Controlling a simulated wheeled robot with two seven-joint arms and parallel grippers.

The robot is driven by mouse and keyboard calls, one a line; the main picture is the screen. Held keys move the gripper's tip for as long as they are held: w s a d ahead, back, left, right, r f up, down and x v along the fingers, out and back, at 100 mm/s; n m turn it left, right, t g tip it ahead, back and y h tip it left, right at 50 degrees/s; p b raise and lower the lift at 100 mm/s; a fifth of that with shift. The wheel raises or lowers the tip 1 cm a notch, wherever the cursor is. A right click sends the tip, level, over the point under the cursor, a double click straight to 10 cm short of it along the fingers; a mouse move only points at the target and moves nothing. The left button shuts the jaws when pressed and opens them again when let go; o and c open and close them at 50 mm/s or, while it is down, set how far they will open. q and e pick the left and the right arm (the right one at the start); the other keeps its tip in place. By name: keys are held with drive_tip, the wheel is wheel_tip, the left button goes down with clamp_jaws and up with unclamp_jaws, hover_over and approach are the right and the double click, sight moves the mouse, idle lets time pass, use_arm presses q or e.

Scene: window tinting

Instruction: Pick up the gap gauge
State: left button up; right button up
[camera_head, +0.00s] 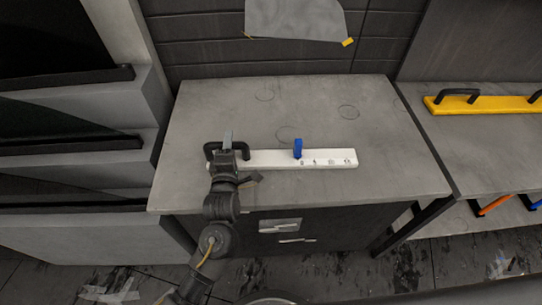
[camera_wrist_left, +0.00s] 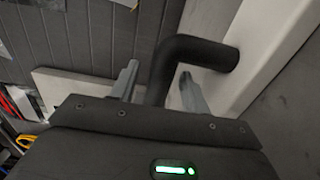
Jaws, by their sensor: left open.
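The gap gauge (camera_head: 325,158) looks to be the long white bar lying on the grey cabinet top, with a blue slider (camera_head: 298,148), small marks to its right and a black handle (camera_head: 243,148) at its left end. My left gripper (camera_head: 228,140) is over this handle and partly hides it. In the left wrist view the black handle (camera_wrist_left: 160,68) stands between the two open fingers of my left gripper (camera_wrist_left: 158,84), and the white bar (camera_wrist_left: 262,45) runs behind it. I cannot tell whether a finger touches the handle. My right gripper is not in view.
A yellow bar with a black handle (camera_head: 480,105) lies on the bench at the right. A grey sheet with yellow corners (camera_head: 295,18) is at the back wall. The cabinet top (camera_head: 215,110) is clear behind the gauge. Dark panels on grey steps (camera_head: 60,120) stand at the left.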

use_arm(q)
drive_tip(key=shift+c, duration=0.5)
clamp_jaws()
idle(0.7)
drive_tip(key=shift+r, duration=0.1)
